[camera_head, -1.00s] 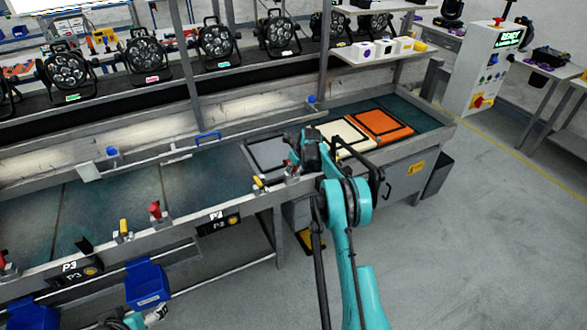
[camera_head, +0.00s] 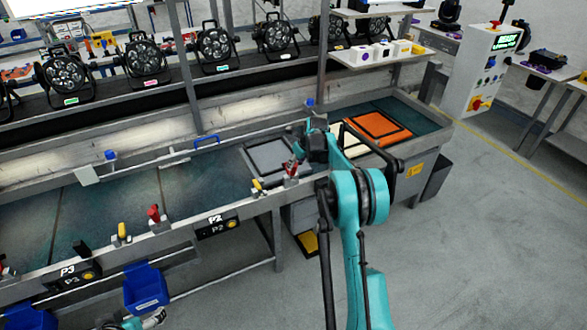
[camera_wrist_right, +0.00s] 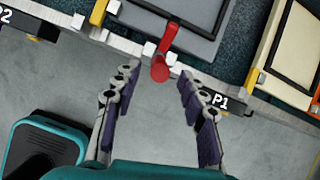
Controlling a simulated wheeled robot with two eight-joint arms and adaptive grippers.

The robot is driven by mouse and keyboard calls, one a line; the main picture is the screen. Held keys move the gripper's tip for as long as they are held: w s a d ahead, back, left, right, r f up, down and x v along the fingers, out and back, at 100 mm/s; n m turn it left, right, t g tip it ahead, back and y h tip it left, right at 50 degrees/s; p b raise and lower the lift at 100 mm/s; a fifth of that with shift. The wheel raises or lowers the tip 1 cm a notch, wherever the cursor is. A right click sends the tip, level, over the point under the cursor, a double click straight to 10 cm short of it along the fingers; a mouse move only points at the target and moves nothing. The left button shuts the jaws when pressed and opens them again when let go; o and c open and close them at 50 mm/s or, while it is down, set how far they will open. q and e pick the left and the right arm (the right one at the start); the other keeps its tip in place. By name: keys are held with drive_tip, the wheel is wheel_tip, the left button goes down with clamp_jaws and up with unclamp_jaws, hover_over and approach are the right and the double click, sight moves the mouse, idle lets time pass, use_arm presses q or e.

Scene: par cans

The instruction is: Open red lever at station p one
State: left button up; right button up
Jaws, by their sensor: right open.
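The red lever (camera_wrist_right: 163,55) at station P1 stands on the front rail. It also shows in the head view (camera_head: 291,168), left of my right gripper (camera_head: 316,142). In the right wrist view, my right gripper (camera_wrist_right: 158,80) is open and empty, with the lever's round red end just beyond and between the fingertips. I cannot tell whether any finger touches it. The P1 label (camera_wrist_right: 220,100) is right of the lever. My left gripper (camera_head: 152,318) shows only partly at the bottom edge of the head view, and its jaws are unclear.
A yellow lever (camera_wrist_right: 98,12) stands left of the red one. A grey tray (camera_head: 270,155) lies behind the rail, with a cream tray (camera_head: 345,148) and an orange tray (camera_head: 385,130) farther right. Other red and yellow levers stand along the rail. The floor at right is clear.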

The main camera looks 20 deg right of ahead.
drive_tip(key=shift+v, duration=1.8)
drive_tip(key=s+a+r+n, duration=1.3)
drive_tip(key=s+n, duration=0.2)
drive_tip(key=s, duration=0.2)
drive_tip(key=s+a+f+n, duration=0.2)
drive_tip(key=s+n, duration=0.4)
drive_tip(key=s, duration=0.2)
drive_tip(key=s+a+f+n+t, duration=0.1)
drive_tip(key=s+a+n, duration=0.2)
drive_tip(key=s+n, duration=0.3)
drive_tip(key=s+a+f+n, duration=0.2)
drive_tip(key=s+n, duration=0.4)
drive_tip(key=s, duration=0.5)
drive_tip(key=shift+a+f+t+h, duration=0.3)
drive_tip(key=shift+a+f+t, duration=0.1)
drive_tip(key=shift+a, duration=0.35)
